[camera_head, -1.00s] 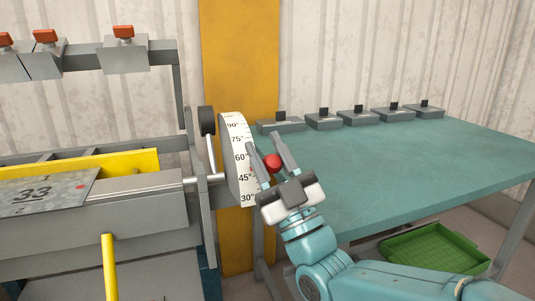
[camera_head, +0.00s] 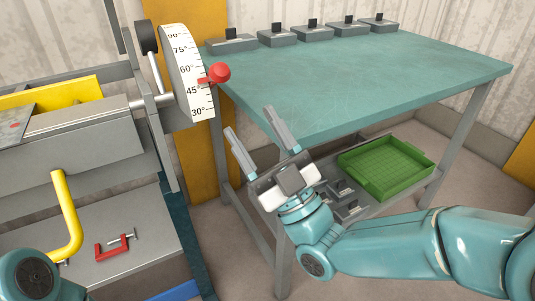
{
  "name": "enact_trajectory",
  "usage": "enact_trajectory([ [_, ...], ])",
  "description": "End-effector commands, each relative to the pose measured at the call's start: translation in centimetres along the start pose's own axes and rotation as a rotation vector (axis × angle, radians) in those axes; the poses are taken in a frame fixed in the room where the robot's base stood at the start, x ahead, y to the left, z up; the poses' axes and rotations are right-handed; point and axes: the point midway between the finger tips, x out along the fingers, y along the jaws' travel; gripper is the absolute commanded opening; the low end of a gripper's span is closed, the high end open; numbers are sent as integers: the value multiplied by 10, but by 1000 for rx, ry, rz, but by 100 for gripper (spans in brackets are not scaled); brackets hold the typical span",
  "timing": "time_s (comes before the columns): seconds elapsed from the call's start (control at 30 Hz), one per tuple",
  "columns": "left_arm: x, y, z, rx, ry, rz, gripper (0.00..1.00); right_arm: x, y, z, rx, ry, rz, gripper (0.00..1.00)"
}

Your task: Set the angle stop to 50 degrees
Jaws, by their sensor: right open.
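The angle stop's white scale (camera_head: 188,75) is a curved plate marked 30° to 90° at the side of the bender. Its red knob (camera_head: 219,72) sticks out to the right, with a red pointer (camera_head: 203,80) on the scale between the 45° and 60° marks, close to midway. My right gripper (camera_head: 249,120) is open and empty, below and right of the knob and apart from it. Its fingers point up and left. My left gripper is out of the picture; only a teal part of my left arm shows at the bottom left.
A teal-topped table (camera_head: 350,75) with several grey tool blocks (camera_head: 278,39) stands right of the scale. A green tray (camera_head: 385,165) sits on its lower shelf. A yellow bent handle (camera_head: 68,220) and a red clamp (camera_head: 114,246) are at the lower left.

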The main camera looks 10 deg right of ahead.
Motion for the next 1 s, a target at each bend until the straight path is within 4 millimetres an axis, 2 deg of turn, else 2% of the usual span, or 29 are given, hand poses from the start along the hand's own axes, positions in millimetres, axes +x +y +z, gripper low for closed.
enact_trajectory([
  [0.1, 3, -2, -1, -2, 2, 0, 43, -21, 0, 1, 0, -1, 1, 60],
  [0.2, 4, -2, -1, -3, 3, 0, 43, -31, 0, 0, 0, 0, 0, 60],
  [0.57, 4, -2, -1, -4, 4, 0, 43, -36, 0, 0, 0, 1, 0, 60],
  [0.67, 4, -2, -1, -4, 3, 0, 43, -38, -1, 8, 7, -26, -2, 60],
  [0.77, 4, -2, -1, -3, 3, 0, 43, -48, -4, 45, 38, -154, -9, 60],
  [0.87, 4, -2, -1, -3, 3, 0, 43, -77, -11, 110, 108, -389, -16, 60],
  [0.9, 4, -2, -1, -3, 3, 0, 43, -95, -14, 138, 144, -502, -13, 60],
  [0.97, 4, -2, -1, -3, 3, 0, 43, -127, -20, 179, 204, -671, -6, 60],
  [1.0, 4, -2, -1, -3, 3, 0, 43, -150, -25, 202, 246, -783, 3, 60],
])
